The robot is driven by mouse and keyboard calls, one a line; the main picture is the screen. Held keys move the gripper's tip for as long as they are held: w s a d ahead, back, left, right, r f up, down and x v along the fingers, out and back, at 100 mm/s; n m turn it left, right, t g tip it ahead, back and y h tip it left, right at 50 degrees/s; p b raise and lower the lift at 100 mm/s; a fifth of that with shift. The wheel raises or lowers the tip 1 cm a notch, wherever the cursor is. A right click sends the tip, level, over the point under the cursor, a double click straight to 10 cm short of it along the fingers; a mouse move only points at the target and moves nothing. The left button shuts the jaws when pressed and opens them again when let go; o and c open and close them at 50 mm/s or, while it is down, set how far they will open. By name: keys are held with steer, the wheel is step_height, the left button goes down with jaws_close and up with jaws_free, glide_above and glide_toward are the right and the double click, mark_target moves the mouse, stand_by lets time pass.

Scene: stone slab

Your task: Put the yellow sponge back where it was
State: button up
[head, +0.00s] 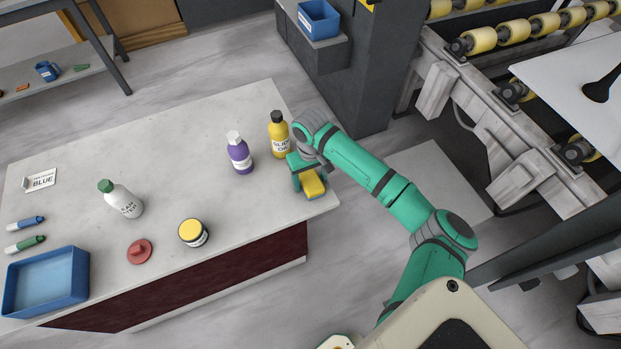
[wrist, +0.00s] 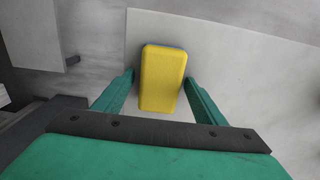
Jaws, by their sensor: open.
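The yellow sponge (head: 313,184) is at the right end of the stone slab (head: 185,120), near its edge. In the wrist view the sponge (wrist: 163,78) lies between the two fingers, with a gap on each side. My gripper (head: 311,186) is open around it, and it also shows in the wrist view (wrist: 160,90). The sponge's underside is hidden, so I cannot tell whether it rests fully on the slab.
A yellow bottle (head: 278,136) stands close behind my gripper, with a purple bottle (head: 239,155) to its left. A yellow-lidded jar (head: 192,233), red knobbed disc (head: 139,251), white bottle (head: 121,200), markers (head: 25,245) and blue tray (head: 46,283) are farther left. The slab's middle is clear.

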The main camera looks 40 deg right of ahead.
mark_target(311, 179)
step_height(311, 179, up, 12)
steer(key=shift+r, duration=0.15)
stand_by(0.4)
stand_by(0.4)
